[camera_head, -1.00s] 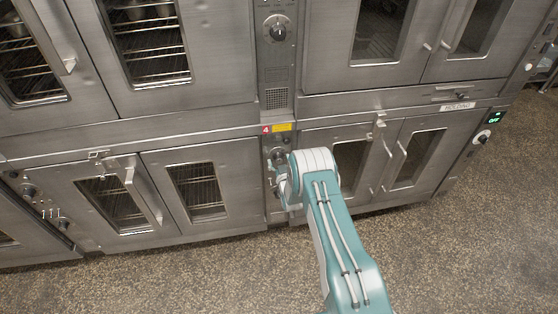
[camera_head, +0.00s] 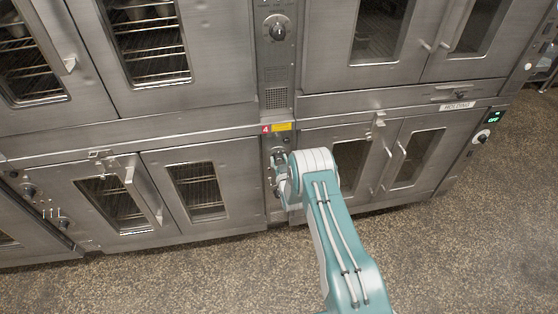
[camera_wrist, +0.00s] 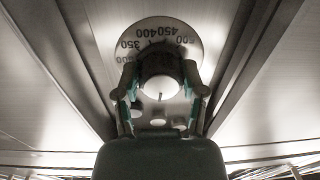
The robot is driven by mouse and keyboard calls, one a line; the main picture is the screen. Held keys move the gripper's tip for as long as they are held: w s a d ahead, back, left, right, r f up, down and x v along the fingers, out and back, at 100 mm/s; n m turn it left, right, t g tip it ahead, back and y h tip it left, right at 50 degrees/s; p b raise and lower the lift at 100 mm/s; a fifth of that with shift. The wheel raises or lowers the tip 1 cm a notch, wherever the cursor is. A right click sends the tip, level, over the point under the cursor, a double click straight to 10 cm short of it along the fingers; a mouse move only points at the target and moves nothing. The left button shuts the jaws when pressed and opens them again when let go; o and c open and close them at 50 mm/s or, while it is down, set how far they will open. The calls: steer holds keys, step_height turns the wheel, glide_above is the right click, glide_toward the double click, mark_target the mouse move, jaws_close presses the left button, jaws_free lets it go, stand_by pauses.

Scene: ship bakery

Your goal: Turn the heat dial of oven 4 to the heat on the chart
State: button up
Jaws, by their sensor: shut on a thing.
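The heat dial's knob (camera_wrist: 160,88) is in the middle of the wrist view, a round knob with a pale face and a short dark line on it. My gripper (camera_wrist: 160,78) is shut on it, one finger on each side. Behind the knob, the round pale dial plate (camera_wrist: 160,25) shows 350, 400, 450 and 500 along its upper rim; its lower part is hidden. In the head view, my gripper (camera_head: 281,185) is at the panel of oven 4 (camera_head: 201,190), below the red label 4 (camera_head: 266,129). The knob is hidden there. I see no readable heat chart.
A yellow label (camera_head: 282,127) beside the 4 is too small to read. Another dial (camera_head: 277,29) is on the panel above. A holding cabinet (camera_head: 458,106) with door handles stands right of my arm. The speckled floor (camera_head: 460,250) in front is clear.

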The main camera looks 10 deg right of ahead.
steer(key=m, duration=0.4)
steer(key=shift+w+a+r, duration=0.1)
steer(key=m, duration=0.8)
steer(key=shift+m, duration=0.3)
steer(key=m, duration=0.3)
steer(key=shift+m+t+h, duration=0.3)
steer(key=shift+m, duration=0.1)
steer(key=m, duration=0.7)
steer(key=shift+m, duration=0.3)
steer(key=m, duration=0.3)
steer(key=shift+f+m+h, duration=0.2)
steer(key=shift+m+h, duration=0.1)
steer(key=shift+m, duration=0.1)
steer(key=shift+f+m, duration=0.1)
steer(key=shift+m, duration=1.8)
